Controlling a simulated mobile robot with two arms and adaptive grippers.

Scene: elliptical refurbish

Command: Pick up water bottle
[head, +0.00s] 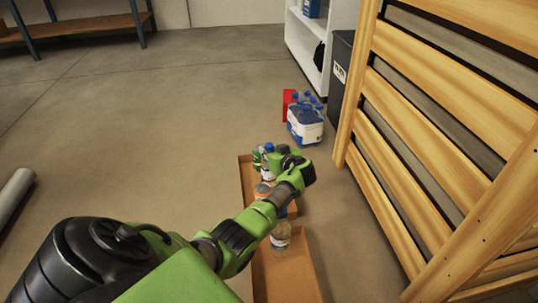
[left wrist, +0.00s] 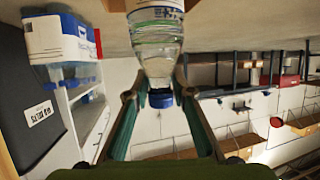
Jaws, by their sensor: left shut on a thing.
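A clear water bottle with a blue cap (head: 268,174) is between the fingers of my left gripper (head: 267,157), at the far part of an open cardboard tray (head: 308,268). In the left wrist view the bottle (left wrist: 158,52) appears upside down, its blue cap toward the camera, with a green finger on each side. My left gripper (left wrist: 158,75) is shut on it. A bottle with an orange cap (head: 262,190) and another clear bottle (head: 281,241) stand nearer in the tray, partly hidden by my arm. My right gripper is not in view.
A wrapped pack of blue-capped bottles (head: 306,126) stands on the floor beyond the tray, with a red object (head: 288,102) behind it. A slatted wooden structure (head: 420,140), a dark bin (head: 341,75) and white shelves (head: 308,45) bound the right. Floor at left is mostly clear.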

